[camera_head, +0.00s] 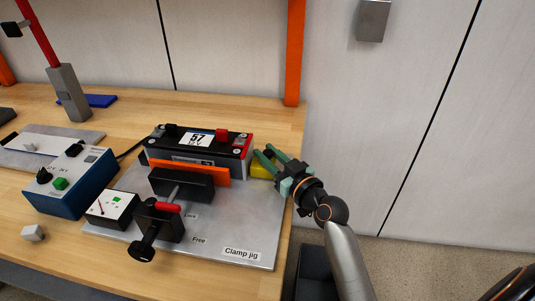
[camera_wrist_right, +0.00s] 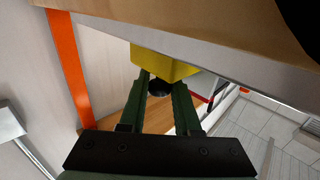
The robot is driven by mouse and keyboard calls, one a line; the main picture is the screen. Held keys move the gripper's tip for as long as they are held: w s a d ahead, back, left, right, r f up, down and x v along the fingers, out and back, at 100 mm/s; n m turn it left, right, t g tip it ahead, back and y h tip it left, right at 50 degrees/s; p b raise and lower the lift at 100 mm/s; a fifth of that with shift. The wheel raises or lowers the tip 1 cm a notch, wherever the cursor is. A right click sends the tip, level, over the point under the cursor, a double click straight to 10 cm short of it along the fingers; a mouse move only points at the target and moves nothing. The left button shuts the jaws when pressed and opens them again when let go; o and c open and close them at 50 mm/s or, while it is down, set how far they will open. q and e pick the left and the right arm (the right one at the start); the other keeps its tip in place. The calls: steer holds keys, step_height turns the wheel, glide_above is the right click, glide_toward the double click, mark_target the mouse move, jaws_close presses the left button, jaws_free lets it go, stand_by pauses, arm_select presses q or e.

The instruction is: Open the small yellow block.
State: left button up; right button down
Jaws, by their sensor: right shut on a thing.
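The small yellow block (camera_head: 262,166) sits at the right end of the black battery (camera_head: 190,150), on the grey clamp jig plate (camera_head: 262,225). My right gripper (camera_head: 266,152) reaches it from the right. In the right wrist view, the yellow block (camera_wrist_right: 165,64) is at the tips of the green fingers (camera_wrist_right: 158,84). A dark round part (camera_wrist_right: 158,88) shows between them. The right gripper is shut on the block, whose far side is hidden. My left gripper is not in view.
An orange plate (camera_head: 222,174) and black clamp pad (camera_head: 182,184) stand before the battery, with a red-handled clamp (camera_head: 160,220) in front. A blue control box (camera_head: 68,185) and small white meter (camera_head: 112,207) stand left. An orange post (camera_head: 294,55) rises behind.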

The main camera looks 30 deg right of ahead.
steer(key=shift+s+d, duration=0.55)
steer(key=shift+d, duration=0.15)
steer(key=shift+s+d, duration=0.5)
steer(key=shift+d, duration=0.2)
steer(key=c, duration=0.9)
jaws_free()
steer(key=s+d+b, duration=0.1)
steer(key=s, duration=1.1)
steer(key=shift+s+d, duration=0.2)
steer(key=shift+d, duration=0.15)
